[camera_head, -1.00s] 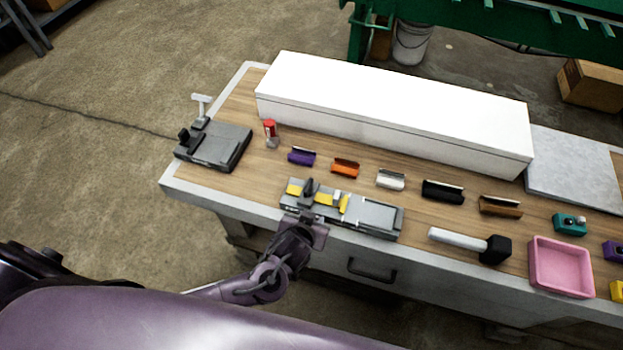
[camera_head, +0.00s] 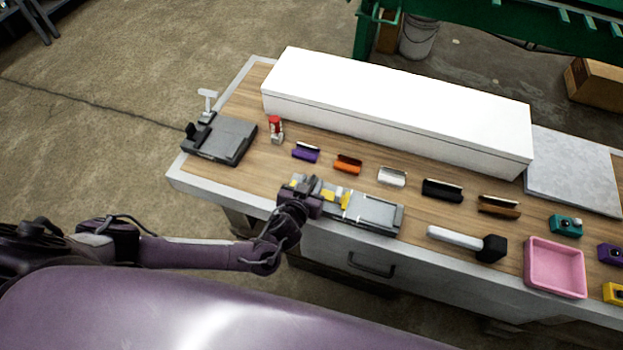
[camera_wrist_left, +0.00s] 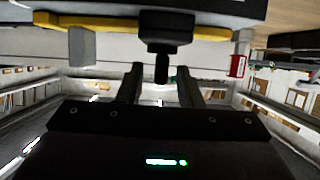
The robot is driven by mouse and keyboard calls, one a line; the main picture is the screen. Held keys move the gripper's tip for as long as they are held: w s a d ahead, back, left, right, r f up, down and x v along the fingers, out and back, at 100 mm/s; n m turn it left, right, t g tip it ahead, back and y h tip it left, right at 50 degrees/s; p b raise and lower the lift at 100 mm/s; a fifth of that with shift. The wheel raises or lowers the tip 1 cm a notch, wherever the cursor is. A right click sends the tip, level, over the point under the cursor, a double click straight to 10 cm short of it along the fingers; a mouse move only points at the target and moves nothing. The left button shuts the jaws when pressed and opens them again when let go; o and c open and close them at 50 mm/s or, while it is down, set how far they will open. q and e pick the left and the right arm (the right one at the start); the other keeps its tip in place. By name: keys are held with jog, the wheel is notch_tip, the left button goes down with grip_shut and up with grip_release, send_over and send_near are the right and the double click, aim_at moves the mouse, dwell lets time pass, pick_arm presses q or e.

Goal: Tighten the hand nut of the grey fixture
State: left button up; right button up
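A long grey fixture (camera_head: 372,213) with yellow parts lies along the front edge of the bench. My left gripper (camera_head: 308,188) is over its left end and hides part of it. In the left wrist view, a dark block with a narrower stem (camera_wrist_left: 162,66) hangs in front of the yellow strip (camera_wrist_left: 110,23); it may be the hand nut. My left gripper's two fingers (camera_wrist_left: 161,82) stand apart, one on each side of the stem's end, with gaps visible. My right gripper is in no view.
A second grey device (camera_head: 222,139) with an upright handle stands at the bench's left corner, beside a red-topped item (camera_head: 275,128). Coloured clips, a black-headed mallet (camera_head: 465,242) and a pink tray (camera_head: 555,268) lie to the right. A long white box (camera_head: 400,115) fills the back.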

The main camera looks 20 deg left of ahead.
pick_arm(q)
jog(key=shift+w+f, duration=0.2)
jog(key=shift+w, duration=0.35)
grip_shut()
